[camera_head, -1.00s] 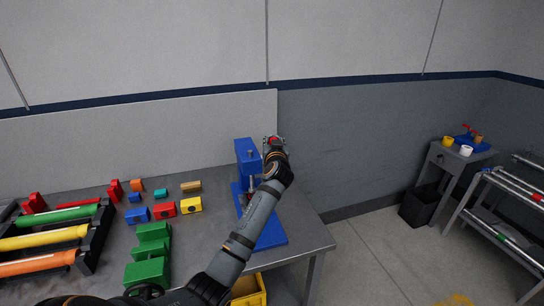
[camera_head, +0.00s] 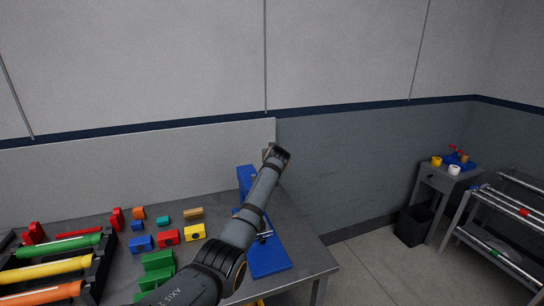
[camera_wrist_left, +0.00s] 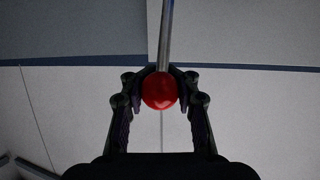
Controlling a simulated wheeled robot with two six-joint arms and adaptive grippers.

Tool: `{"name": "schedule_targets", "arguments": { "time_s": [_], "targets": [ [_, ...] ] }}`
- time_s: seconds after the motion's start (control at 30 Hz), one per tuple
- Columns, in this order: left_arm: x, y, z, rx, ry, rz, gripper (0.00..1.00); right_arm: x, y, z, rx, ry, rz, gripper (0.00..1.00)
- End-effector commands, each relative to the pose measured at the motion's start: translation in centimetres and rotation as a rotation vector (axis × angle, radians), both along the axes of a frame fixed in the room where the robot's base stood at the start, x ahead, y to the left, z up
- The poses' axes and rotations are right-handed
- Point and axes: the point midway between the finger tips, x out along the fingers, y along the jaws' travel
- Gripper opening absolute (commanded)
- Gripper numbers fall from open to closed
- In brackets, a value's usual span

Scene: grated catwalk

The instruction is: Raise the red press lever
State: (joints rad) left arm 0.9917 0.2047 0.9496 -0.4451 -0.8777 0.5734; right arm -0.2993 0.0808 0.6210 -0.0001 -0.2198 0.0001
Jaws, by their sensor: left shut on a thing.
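The blue press stands near the right end of the grey table, with its upper part (camera_head: 245,174) left of my arm and its base plate (camera_head: 270,260) below. My left arm reaches across the press and hides much of it. In the left wrist view, the red ball knob (camera_wrist_left: 160,91) of the press lever sits between the fingers of my left gripper (camera_wrist_left: 160,76), which is shut on it. The metal lever rod (camera_wrist_left: 167,35) runs from the knob to the picture's top. In the head view the knob and fingers are hidden behind my wrist. My right gripper is not in view.
Small colored blocks (camera_head: 141,243) and a green stepped block (camera_head: 157,265) lie left of the press. A black rack (camera_head: 100,245) holds colored rollers further left. A wall panel (camera_head: 140,158) stands behind the table. Open floor (camera_head: 370,270) lies to the right.

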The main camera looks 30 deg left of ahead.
Motion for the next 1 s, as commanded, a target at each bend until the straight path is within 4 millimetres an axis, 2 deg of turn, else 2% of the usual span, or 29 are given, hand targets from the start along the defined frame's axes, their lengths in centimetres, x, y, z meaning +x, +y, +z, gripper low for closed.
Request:
{"name": "schedule_targets", "arguments": {
  "time_s": [0.03,0.2,0.23,0.43,0.77,0.87,1.0],
  "targets": [
    [0.0,0.2,0.7,0.007,-0.012,0.001,0.0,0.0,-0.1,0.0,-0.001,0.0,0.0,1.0],
    [0.0,0.2,0.8,0.009,-0.012,0.001,0.0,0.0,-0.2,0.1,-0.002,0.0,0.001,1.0],
    [0.0,0.2,0.8,0.008,-0.013,0.001,0.28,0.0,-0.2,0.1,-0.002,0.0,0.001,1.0],
    [0.0,0.1,0.5,0.006,-0.008,0.0,0.55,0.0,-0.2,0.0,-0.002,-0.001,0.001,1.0],
    [-0.1,0.0,0.3,0.003,-0.005,0.0,0.55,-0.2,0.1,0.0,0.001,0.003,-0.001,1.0],
    [-0.6,-0.4,0.6,0.005,-0.006,0.0,0.55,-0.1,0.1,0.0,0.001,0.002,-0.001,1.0],
    [-2.4,-1.6,1.3,0.003,-0.007,-0.001,0.55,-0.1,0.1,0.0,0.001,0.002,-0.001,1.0]
  ]
}}
